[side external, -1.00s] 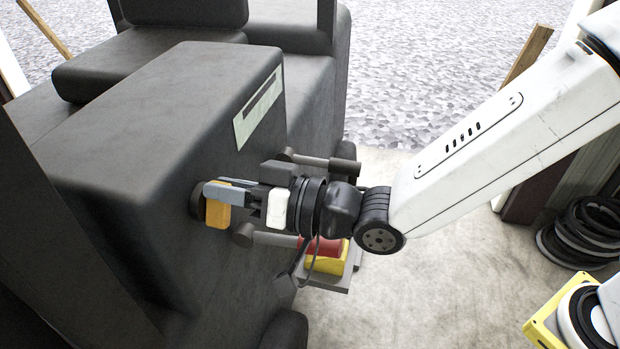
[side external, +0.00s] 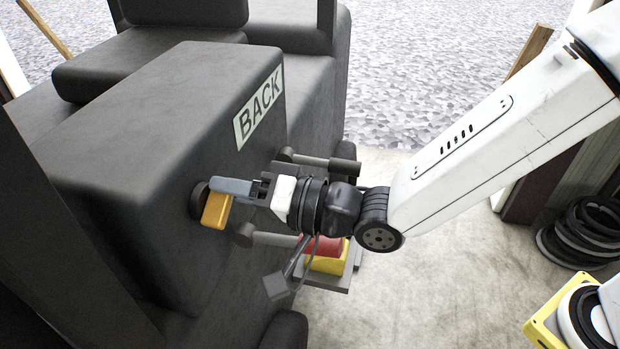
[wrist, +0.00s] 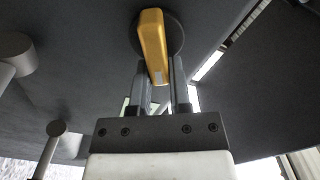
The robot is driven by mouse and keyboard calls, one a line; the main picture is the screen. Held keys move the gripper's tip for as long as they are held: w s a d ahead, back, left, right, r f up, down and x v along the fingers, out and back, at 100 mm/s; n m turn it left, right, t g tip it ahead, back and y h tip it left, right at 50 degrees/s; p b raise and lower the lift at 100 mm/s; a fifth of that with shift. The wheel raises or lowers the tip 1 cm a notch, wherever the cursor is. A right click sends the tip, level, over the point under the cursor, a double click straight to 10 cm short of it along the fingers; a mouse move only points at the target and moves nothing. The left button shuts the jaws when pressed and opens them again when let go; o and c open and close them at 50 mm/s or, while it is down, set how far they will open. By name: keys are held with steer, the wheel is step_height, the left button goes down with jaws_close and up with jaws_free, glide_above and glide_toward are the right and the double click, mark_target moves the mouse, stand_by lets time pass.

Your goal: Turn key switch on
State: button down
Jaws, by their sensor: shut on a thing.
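The key switch has a yellow-orange handle (side external: 216,211) on a dark round base on the black machine's side. The handle slants in the side view. In the wrist view the handle (wrist: 152,42) stands nearly upright, tilted slightly, with its lower end between my fingers. My gripper (side external: 228,192) is shut on the handle. In the wrist view my gripper's grey fingers (wrist: 160,82) lie either side of the handle's lower end. The nearer finger hides part of the handle in the side view.
A BACK label (side external: 259,108) is on the machine (side external: 130,120) above the switch. Grey posts (side external: 318,163) stick out near my wrist. A red and yellow block (side external: 326,257) sits on a grey ledge below. Black coils (side external: 588,233) lie far right; floor between is clear.

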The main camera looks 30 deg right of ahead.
steer(key=c, duration=0.6)
jaws_free()
steer(key=shift+o, duration=0.2)
steer(key=shift+s+d, duration=0.1)
steer(key=v, duration=0.7)
steer(key=shift+s+d, duration=0.2)
steer(key=shift+d, duration=0.1)
